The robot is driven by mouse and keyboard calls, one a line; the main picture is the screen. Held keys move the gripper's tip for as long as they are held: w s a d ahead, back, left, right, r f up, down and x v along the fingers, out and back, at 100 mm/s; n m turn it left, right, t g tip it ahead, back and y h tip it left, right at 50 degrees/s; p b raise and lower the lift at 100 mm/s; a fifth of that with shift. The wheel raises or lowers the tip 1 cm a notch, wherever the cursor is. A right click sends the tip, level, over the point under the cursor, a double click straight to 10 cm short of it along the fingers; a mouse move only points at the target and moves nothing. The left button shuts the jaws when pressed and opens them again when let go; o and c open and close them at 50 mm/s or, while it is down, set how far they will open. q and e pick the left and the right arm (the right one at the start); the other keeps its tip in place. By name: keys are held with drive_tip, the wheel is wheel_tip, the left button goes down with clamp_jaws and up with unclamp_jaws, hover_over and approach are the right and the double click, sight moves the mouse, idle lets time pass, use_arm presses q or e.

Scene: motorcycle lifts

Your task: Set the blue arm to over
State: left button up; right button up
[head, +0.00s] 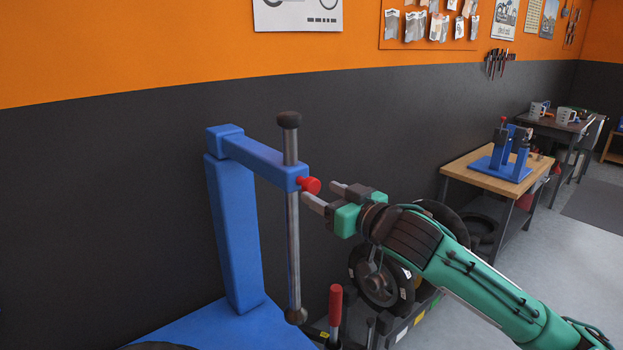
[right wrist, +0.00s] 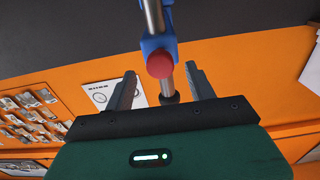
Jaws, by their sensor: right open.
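The blue arm (head: 262,163) reaches out from the top of a blue upright post (head: 233,235). A grey vertical rod (head: 293,240) with dark end caps passes through its outer end. A red knob (head: 312,185) sits on that end. My right gripper (head: 322,196) is open just right of the red knob, fingers pointing at it. In the right wrist view, the red knob (right wrist: 160,64) shows ahead of the gap between the open fingers (right wrist: 160,85), with nothing held. My left gripper is not in view.
A blue base (head: 225,330) stands below the post. A red-handled lever (head: 335,305) rises near the rod's foot. Wheels (head: 382,280) lie behind my right arm. A wooden bench (head: 485,178) with a blue stand is at the right. The dark wall is close behind.

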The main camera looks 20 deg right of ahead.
sight(315, 189)
drive_tip(key=shift+p+x, duration=0.5)
drive_tip(key=shift+x, duration=1.85)
clamp_jaws()
